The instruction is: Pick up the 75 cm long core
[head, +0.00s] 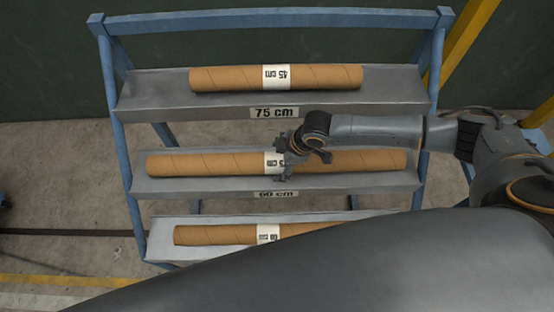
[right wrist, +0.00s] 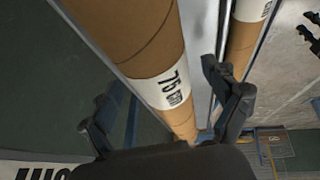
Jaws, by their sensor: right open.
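The 75 cm core (head: 205,163) is a long brown cardboard tube with a white band. It lies level on the middle shelf, whose plate reads 60 cm. Its band reads 75 cm in the right wrist view (right wrist: 172,87). My right gripper (head: 283,158) is open over the middle of this core and hides part of the band. In the right wrist view the core runs between the two spread fingers; I cannot tell whether they touch it. My left gripper is not in view.
A core marked 45 cm (head: 225,79) lies on the top shelf (head: 150,98), whose plate reads 75 cm. Another core (head: 210,235) lies on the bottom shelf, its right end hidden behind my body. The blue rack posts (head: 113,120) flank the shelves. A yellow post (head: 470,40) stands right.

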